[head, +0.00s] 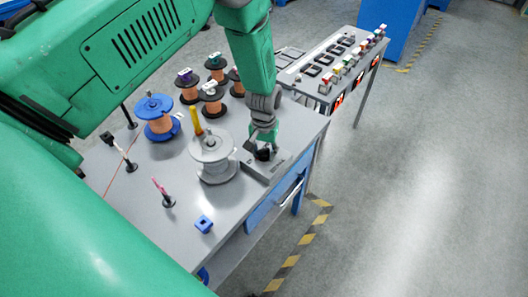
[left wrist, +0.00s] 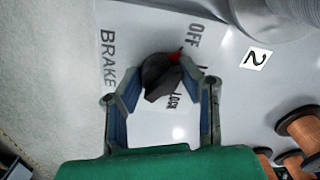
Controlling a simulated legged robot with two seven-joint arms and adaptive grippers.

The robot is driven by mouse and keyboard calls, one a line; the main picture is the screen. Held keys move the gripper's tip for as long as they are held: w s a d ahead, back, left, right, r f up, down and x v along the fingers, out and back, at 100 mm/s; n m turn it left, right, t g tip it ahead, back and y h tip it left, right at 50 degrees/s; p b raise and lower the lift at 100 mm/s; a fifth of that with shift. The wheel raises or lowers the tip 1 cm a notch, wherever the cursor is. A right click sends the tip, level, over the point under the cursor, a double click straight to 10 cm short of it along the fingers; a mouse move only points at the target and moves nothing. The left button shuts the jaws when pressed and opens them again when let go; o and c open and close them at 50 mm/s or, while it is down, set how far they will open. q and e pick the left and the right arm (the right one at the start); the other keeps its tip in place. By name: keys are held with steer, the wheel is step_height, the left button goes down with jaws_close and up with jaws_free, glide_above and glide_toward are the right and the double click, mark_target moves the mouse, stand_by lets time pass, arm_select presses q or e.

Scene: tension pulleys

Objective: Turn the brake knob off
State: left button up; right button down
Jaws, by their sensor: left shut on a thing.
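The brake knob (left wrist: 160,76) is black with a red mark and sits on a white plate (left wrist: 150,25) lettered OFF, LOCK and BRAKE. In the left wrist view the red mark points to the upper right, close to the OFF lettering. In the head view the knob (head: 264,154) is on a grey box (head: 257,170) at the table's right edge. My left gripper (head: 262,142) points down over it and is shut on the knob. Its fingers flank the knob in the left wrist view (left wrist: 164,82). My right gripper is not in view.
A grey spool (head: 212,158) stands just left of the box. A blue spool (head: 158,118) and several copper-wound spools (head: 212,100) stand farther back on the table (head: 135,200). A blue block (head: 204,224) lies near the front. A panel with buttons (head: 335,65) stands behind.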

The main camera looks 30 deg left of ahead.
arm_select(q)
steer(key=shift+w+r, duration=0.1)
steer(key=shift+w, duration=0.2)
steer(key=o, duration=1.1)
steer(key=shift+o, duration=0.2)
step_height(320, 180, up, 12)
steer(key=shift+f, duration=0.2)
